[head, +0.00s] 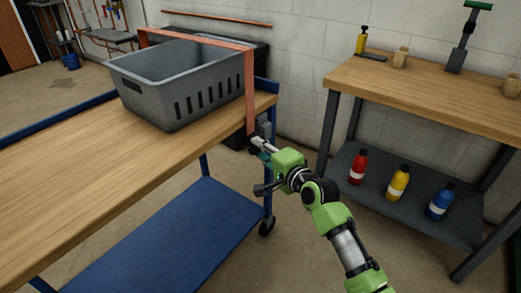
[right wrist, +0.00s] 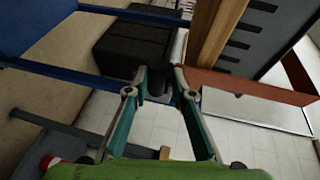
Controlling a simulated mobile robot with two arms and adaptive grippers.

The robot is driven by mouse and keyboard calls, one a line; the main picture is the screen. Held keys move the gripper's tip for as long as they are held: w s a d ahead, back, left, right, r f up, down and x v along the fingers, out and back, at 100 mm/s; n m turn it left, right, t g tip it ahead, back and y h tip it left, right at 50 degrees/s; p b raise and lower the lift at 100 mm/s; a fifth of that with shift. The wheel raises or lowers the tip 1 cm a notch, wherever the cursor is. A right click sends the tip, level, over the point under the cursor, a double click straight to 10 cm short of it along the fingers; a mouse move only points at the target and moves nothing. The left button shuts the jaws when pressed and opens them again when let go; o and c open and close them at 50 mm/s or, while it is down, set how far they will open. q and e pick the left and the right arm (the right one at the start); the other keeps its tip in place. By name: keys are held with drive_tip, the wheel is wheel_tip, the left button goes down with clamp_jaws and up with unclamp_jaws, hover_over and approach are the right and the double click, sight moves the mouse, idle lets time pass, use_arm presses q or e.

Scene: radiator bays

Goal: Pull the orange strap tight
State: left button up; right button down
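The orange strap (head: 249,90) runs over the grey crate (head: 185,88) and hangs down past the table's right end. In the right wrist view the strap (right wrist: 250,86) crosses on the right, near one finger. A small grey block (head: 264,126) sits at the table end beside the strap. My right gripper (head: 256,146) is at the strap's lower end, below the tabletop edge. In the right wrist view its fingers (right wrist: 161,75) are apart, with a dark piece between and behind them; I cannot tell whether they touch it. My left gripper is not in view.
The crate stands on a wooden-topped blue cart (head: 70,165) with a blue lower shelf (head: 185,235). A workbench (head: 430,95) on the right holds tools above and red, yellow and blue bottles (head: 397,184) below. A dark box (right wrist: 130,50) stands behind the cart.

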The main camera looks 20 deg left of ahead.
drive_tip(key=shift+s+f+b, duration=0.1)
drive_tip(key=shift+f+b, duration=1.2)
drive_tip(key=shift+f, duration=1.25)
drive_tip(key=c, duration=1.9)
unclamp_jaws()
drive_tip(key=shift+r, duration=0.1)
drive_tip(key=shift+d, duration=0.1)
drive_tip(key=v, duration=1.2)
drive_tip(key=shift+r, duration=0.25)
